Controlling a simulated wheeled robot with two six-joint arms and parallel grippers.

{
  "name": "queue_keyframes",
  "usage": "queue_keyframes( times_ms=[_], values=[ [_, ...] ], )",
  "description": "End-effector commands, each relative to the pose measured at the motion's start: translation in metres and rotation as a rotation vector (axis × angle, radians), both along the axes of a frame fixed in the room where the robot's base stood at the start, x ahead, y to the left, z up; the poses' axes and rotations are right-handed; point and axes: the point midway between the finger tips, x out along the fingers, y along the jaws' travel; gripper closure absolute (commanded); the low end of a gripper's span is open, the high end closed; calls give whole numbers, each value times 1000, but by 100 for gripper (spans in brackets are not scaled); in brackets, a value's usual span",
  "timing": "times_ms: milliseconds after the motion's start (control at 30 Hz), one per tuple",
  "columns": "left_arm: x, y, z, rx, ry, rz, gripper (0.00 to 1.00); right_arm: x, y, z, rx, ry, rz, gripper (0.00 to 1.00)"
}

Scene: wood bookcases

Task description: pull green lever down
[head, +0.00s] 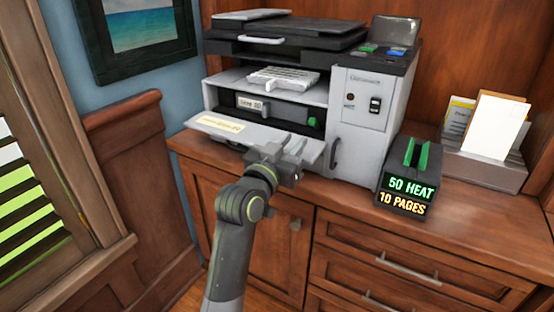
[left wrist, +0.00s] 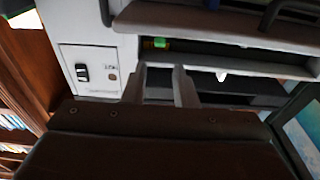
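A grey printer (head: 362,104) stands on the wooden cabinet with its front flap folded down. A small green knob, the lever's visible end (head: 312,123), sits inside the dark opening at its right side. In the left wrist view the green lever (left wrist: 155,43) lies just beyond my fingertips, apart from them and nearer one finger. My left gripper (head: 294,153) is in front of the opening at the flap's right end. Its two fingers are apart, with nothing between them (left wrist: 160,75). My right gripper is in neither view.
The lowered flap (head: 228,130) juts out left of my gripper, and a dark handle (head: 334,155) is to its right. A small box reading "50 HEAT, 10 PAGES" (head: 407,190) and a paper holder (head: 484,168) stand further right on the cabinet.

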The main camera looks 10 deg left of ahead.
Motion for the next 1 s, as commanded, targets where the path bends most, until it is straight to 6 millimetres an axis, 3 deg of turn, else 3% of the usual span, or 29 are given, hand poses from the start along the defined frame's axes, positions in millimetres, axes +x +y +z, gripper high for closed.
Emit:
queue_keyframes(
  times_ms=[200, 400, 867, 1000],
  values=[
    [-37, 12, -5, -1, 1, 1, 75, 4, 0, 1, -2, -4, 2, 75],
    [-56, 18, -7, -1, 0, -1, 75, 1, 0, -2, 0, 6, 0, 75],
    [-60, 20, -8, 0, 1, 1, 75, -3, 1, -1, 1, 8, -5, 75],
    [-66, 29, -6, -1, 10, 20, 75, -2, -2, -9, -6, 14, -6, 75]
  ],
)
